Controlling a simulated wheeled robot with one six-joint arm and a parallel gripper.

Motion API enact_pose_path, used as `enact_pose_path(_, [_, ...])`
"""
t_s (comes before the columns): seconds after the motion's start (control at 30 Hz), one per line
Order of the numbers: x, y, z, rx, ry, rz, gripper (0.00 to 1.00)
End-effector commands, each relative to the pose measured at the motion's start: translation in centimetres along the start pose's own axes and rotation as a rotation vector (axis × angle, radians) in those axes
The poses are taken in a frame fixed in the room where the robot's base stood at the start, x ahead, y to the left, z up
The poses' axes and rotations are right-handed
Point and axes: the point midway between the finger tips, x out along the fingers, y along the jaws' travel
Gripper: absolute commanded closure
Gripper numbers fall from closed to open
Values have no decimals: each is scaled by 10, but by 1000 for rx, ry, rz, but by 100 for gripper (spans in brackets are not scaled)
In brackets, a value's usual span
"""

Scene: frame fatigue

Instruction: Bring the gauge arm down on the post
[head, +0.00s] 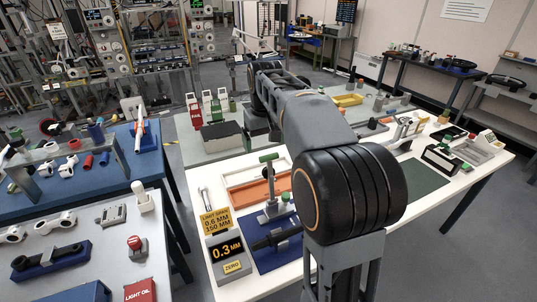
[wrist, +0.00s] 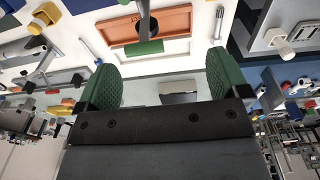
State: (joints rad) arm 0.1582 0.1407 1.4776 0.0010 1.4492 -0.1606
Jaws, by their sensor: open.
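The gauge stands on a blue base plate (head: 262,262) on the white table. A grey upright part (head: 271,190) rises from it to a green crossbar (head: 268,157). I cannot tell clearly which part is the arm and which the post. A dark part (head: 266,241) lies low across the plate. In the wrist view the green bar (wrist: 143,47) shows ahead of and slightly left of my gripper (wrist: 165,80). My gripper's green-padded fingers are wide apart with nothing between them. My own arm hides the gripper in the head view.
A display (head: 228,250) reading 0.3 MM and a yellow limit sign (head: 215,219) stand left of the gauge. An orange tray (head: 245,194) lies behind it. A dark green mat (head: 425,178) lies right.

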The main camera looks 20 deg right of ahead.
Motion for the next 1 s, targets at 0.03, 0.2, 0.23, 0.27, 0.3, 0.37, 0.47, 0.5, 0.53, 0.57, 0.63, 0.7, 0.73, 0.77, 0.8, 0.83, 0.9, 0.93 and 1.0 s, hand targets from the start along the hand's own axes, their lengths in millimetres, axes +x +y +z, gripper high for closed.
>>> enact_pose_path(0.03, [-7, 8, -14, 2, -17, -2, 6])
enact_pose_path(0.2, [-16, 27, -37, 3, -57, -8, 6])
enact_pose_path(0.23, [-17, 29, -40, 3, -62, -8, 6])
enact_pose_path(0.27, [-18, 31, -42, 4, -64, -9, 6])
enact_pose_path(0.3, [-17, 32, -44, 4, -70, -10, 6])
enact_pose_path(0.37, [-14, 35, -45, 5, -74, -11, 6])
enact_pose_path(0.47, [-4, 36, -45, 5, -78, -12, 6])
enact_pose_path(0.5, [2, 36, -45, 6, -78, -12, 6])
enact_pose_path(0.53, [8, 36, -44, 6, -78, -12, 6])
enact_pose_path(0.57, [13, 36, -43, 6, -78, -12, 6])
enact_pose_path(0.63, [27, 36, -42, 6, -79, -12, 6])
enact_pose_path(0.7, [41, 36, -41, 6, -78, -12, 6])
enact_pose_path(0.73, [46, 36, -41, 6, -78, -12, 6])
enact_pose_path(0.77, [52, 36, -41, 6, -78, -12, 6])
enact_pose_path(0.8, [60, 36, -40, 6, -78, -12, 6])
enact_pose_path(0.83, [65, 36, -39, 6, -77, -11, 6])
enact_pose_path(0.9, [77, 36, -39, 6, -77, -11, 6])
enact_pose_path(0.93, [81, 36, -39, 6, -77, -11, 6])
enact_pose_path(1.0, [91, 35, -38, 6, -76, -11, 6])
